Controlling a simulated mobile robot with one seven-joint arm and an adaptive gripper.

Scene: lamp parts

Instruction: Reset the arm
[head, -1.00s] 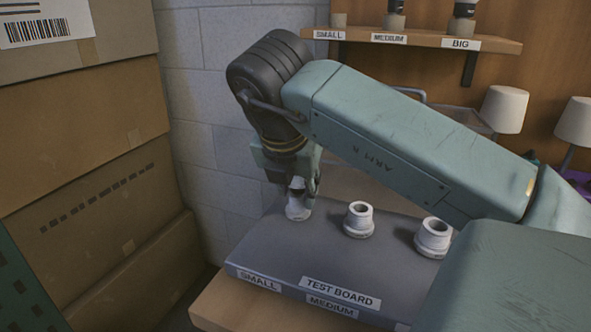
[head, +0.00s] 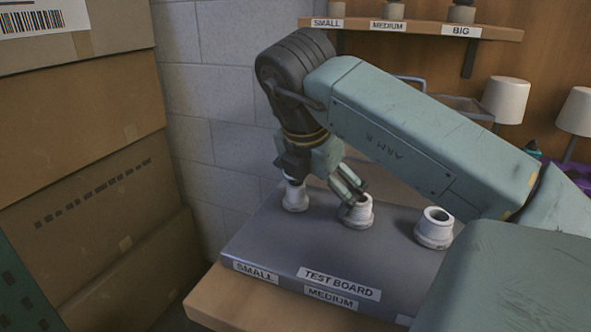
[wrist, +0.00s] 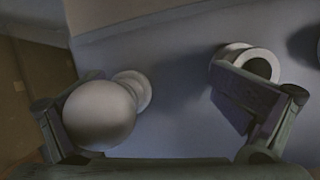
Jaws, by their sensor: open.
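The grey test board (head: 258,240) carries three white sockets. A round white bulb (wrist: 100,112) sits upright in the small socket (head: 295,201) at the board's left. My gripper (head: 320,182) is open above the board with nothing held. In the wrist view the bulb is between the spread fingers, close beside the left one. My other finger is over the medium socket (head: 359,214), partly covering it; I cannot tell whether they touch. The big socket (head: 435,230) at the right looks empty.
Stacked cardboard boxes (head: 90,200) stand close at the left. A wooden shelf (head: 420,30) labelled small, medium and big hangs behind. Two white lamps (head: 507,100) stand at the back right. The board's front part is clear.

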